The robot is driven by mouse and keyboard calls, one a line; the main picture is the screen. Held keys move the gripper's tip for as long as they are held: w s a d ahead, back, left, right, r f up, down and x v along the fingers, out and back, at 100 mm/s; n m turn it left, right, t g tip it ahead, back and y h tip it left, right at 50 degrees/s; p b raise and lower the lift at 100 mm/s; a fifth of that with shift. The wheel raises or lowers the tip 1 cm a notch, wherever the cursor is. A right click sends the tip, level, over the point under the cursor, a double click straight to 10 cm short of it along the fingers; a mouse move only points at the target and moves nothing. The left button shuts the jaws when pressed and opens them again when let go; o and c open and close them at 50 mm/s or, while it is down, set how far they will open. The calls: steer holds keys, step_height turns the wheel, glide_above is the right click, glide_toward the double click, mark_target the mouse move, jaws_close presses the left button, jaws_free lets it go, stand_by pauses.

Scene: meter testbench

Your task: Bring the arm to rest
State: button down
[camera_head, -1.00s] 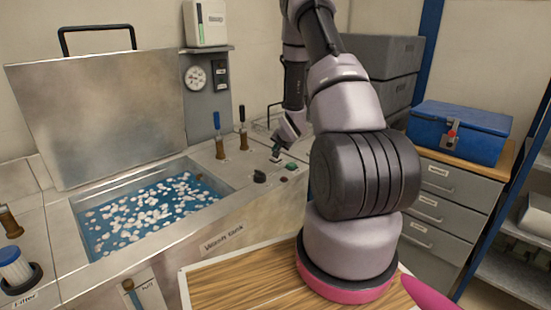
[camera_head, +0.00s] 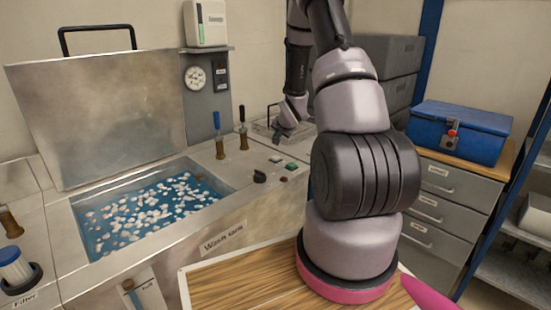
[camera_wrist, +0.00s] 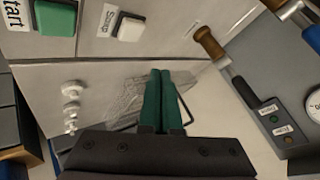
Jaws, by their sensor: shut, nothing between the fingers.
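My gripper (camera_wrist: 160,102) shows in the wrist view with its two green fingers shut together and nothing between them.
The wash tank (camera_head: 235,237) holds blue liquid with pale bits, its lid (camera_head: 100,115) standing open. Two upright handled levers (camera_head: 219,140) stand on its panel beside a black knob (camera_head: 260,176). A blue toolbox (camera_head: 460,130) sits on the drawer cabinet at right.

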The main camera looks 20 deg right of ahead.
stand_by(0.3)
steer(key=s+a+r+n, duration=0.1)
steer(key=s+a+r, duration=0.15)
steer(key=r, duration=0.55)
steer(key=s+a+r+g, duration=0.1)
steer(key=s+a+r, duration=0.1)
steer(key=s+r, duration=0.35)
steer(key=s+a+r+n, duration=0.1)
steer(key=s+a+r, duration=0.1)
steer(key=r, duration=0.7)
steer(key=s+a+r+n+y, duration=0.1)
steer(key=s+a+r, duration=0.2)
steer(key=s, duration=0.5)
steer(key=s+a+r+n, duration=0.1)
steer(key=s+a+r, duration=0.3)
steer(key=s, duration=0.5)
steer(key=s+a+r+n+g+y, duration=0.1)
steer(key=s+a+r, duration=0.3)
steer(key=s, duration=0.4)
steer(key=shift+s+a+n+y, duration=0.2)
steer(key=shift+s+n+y, duration=0.1)
steer(key=shift+r, duration=0.1)
